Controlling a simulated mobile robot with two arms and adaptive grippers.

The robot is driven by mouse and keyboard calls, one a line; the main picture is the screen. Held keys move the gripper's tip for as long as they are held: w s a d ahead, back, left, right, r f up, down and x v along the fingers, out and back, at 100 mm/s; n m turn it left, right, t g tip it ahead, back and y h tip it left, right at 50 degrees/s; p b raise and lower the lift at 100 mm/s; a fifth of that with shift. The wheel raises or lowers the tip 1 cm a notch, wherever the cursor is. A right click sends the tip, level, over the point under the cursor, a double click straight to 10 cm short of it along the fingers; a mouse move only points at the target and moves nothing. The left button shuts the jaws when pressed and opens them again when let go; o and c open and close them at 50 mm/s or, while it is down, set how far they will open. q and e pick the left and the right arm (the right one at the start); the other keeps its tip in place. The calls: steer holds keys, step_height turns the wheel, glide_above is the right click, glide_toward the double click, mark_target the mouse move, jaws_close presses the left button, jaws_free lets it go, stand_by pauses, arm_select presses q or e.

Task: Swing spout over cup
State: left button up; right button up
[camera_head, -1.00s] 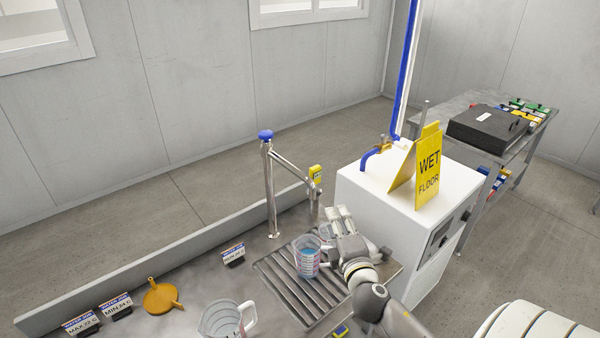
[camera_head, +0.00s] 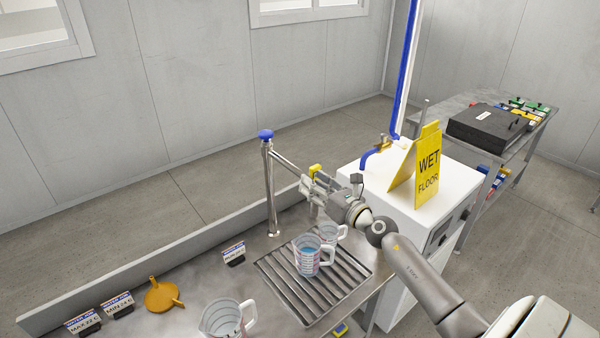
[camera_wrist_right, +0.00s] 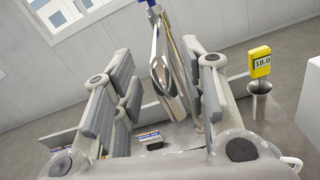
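The tap is a steel post (camera_head: 271,195) with a blue knob; its steel spout (camera_head: 288,166) slants toward the right. My right gripper (camera_head: 308,187) is at the spout's outer part and hides some of it. In the right wrist view the fingers of the gripper (camera_wrist_right: 163,95) are apart, with a shiny steel pipe (camera_wrist_right: 166,65) between them, nearer the right-hand finger. Whether they touch is unclear. A clear cup (camera_head: 307,262) with blue liquid stands on the drain grate. My left gripper is not in view.
A yellow display (camera_wrist_right: 260,61) reading 18.0 sits above a steel tube-like part. A clear jug (camera_head: 225,319), an orange funnel (camera_head: 162,297) and small label stands (camera_head: 233,254) are on the counter. A white cabinet (camera_head: 392,216) with a yellow sign (camera_head: 428,165) stands right.

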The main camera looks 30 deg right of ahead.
mark_target(300, 170)
steer(key=w, duration=0.6)
steer(key=shift+w+a, duration=0.3)
steer(key=shift+c, duration=0.4)
jaws_close()
